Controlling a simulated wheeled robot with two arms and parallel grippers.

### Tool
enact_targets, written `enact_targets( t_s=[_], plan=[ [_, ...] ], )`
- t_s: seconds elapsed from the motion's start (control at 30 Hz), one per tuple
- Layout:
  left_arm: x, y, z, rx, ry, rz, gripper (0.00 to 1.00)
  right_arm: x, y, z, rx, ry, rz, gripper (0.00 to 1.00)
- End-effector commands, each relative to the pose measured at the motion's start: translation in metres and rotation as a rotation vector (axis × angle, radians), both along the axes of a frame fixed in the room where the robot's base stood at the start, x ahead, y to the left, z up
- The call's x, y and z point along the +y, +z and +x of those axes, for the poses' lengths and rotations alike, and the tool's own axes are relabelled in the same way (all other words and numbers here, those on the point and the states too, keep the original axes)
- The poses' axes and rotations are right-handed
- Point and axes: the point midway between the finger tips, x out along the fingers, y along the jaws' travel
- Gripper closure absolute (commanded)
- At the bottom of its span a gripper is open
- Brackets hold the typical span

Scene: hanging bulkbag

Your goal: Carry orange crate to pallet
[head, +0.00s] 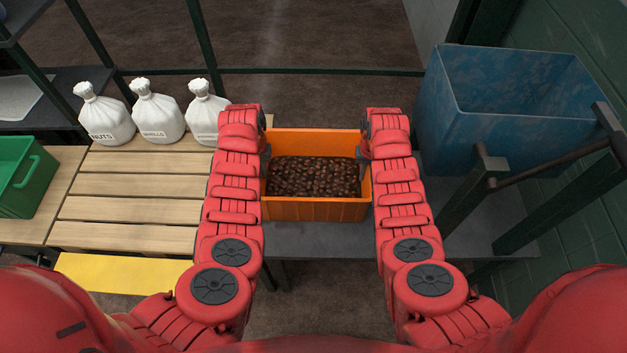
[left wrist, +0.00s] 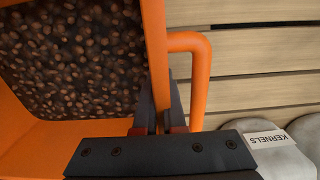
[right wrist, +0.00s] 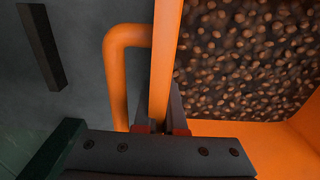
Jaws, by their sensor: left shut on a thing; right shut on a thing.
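The orange crate (head: 315,209) is in the middle of the head view, between my two arms, and is filled with brown beans or nuts (head: 314,177). My left gripper (head: 264,150) is shut on the crate's left side; the left wrist view shows its fingers (left wrist: 160,118) on the wall beside the orange handle. My right gripper (head: 364,150) is shut on the right side; its fingers (right wrist: 160,118) grip the wall beside the other handle. The slatted wooden pallet (head: 130,208) lies to the left, with its right part hidden by my left arm.
White sacks (head: 157,117) stand along the pallet's back edge; its front slats are bare. A green crate (head: 22,178) is at far left. A blue bin (head: 510,120) and metal frame (head: 477,180) stand right. A grey surface (head: 320,240) shows below the orange crate.

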Motion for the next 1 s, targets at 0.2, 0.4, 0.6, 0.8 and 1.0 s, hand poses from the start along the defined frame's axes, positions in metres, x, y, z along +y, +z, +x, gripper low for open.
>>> enact_targets(
  t_s=[0.2,0.4,0.6,0.8,1.0],
  plan=[
    [-0.001,0.001,0.000,0.001,0.000,-0.001,1.00,0.000,0.001,0.000,-0.001,0.000,0.000,1.00],
    [-0.001,0.007,0.000,0.000,0.000,-0.001,1.00,0.000,0.007,0.000,-0.001,0.000,0.000,1.00],
    [-0.001,0.025,0.000,-0.001,0.000,-0.001,1.00,0.000,0.024,0.001,-0.002,0.000,0.001,1.00],
    [-0.001,0.045,0.001,-0.001,0.000,-0.001,1.00,0.000,0.045,0.001,-0.002,0.000,0.001,1.00],
    [-0.001,0.052,0.001,-0.001,0.000,-0.002,1.00,0.000,0.052,0.001,-0.002,0.000,0.001,1.00]
  ],
)
